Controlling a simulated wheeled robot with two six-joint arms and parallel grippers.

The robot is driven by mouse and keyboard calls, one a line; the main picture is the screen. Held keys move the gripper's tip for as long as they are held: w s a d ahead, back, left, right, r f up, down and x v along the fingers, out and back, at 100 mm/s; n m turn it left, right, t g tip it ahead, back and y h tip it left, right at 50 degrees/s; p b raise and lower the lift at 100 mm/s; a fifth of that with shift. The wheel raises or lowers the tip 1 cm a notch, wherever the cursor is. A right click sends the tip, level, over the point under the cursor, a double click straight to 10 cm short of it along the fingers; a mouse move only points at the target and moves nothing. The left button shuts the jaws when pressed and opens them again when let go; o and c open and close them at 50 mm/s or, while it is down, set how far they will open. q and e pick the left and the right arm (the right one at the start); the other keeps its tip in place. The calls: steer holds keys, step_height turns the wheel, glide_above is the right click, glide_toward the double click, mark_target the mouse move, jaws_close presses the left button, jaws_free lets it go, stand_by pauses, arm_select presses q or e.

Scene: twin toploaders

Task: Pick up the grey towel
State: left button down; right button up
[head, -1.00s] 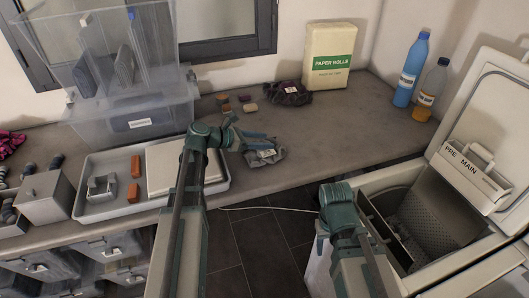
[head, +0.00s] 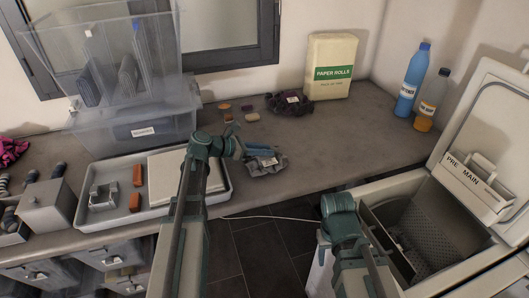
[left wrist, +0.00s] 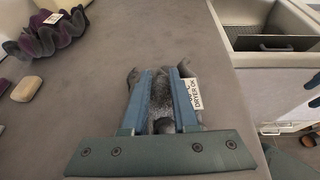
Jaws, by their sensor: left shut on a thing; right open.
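The grey towel (head: 268,168) lies crumpled on the counter near its front edge, with a white tag on it. In the left wrist view the towel (left wrist: 163,98) shows between and beyond the blue fingers, and its tag reads "DRYER OK". My left gripper (head: 262,152) is at the towel, with its fingers shut on the cloth; the left wrist view shows the fingers (left wrist: 161,90) on either side of it. The towel appears to rest on the counter. My right arm is over the washer side at the lower right; its gripper fingers are not visible.
A dark purple cloth (head: 289,103), small blocks (head: 251,117) and a paper rolls pack (head: 330,67) stand behind the towel. A tray (head: 88,222) lies to the left. Blue (head: 412,80) and orange (head: 431,102) bottles stand at the right, near the open toploader (head: 444,215).

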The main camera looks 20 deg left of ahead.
arm_select(q)
step_height(320, 180, up, 10)
steer(key=p, duration=0.9)
steer(key=shift+f, duration=0.15)
